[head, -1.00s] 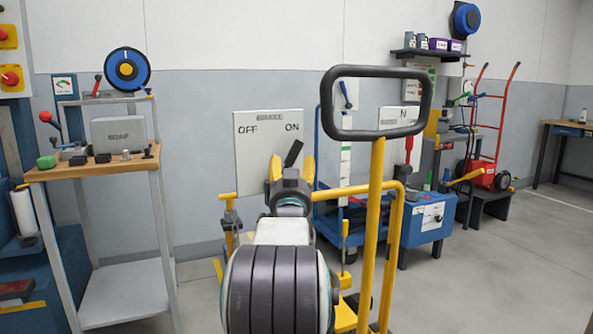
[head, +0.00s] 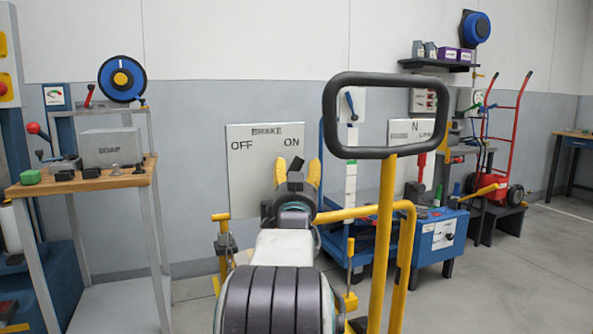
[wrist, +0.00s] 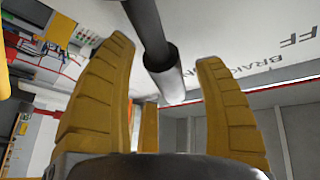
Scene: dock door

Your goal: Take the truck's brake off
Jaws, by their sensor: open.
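The brake panel (head: 250,190) is a pale plate on the far wall, with OFF at its left and ON at its right. The dark brake lever (head: 297,164) shows below ON, largely hidden by my gripper (head: 298,172). In the wrist view the lever (wrist: 166,78) is a grey rod with a thicker grip, lying between the two yellow fingers of my gripper (wrist: 165,58). The gripper is open, with gaps showing on both sides of the rod. The lever's base is hidden.
A yellow post with a black loop handle (head: 383,152) stands right of my arm. A blue cart (head: 437,240) with a second panel (head: 416,132) is at right. Open floor lies further right.

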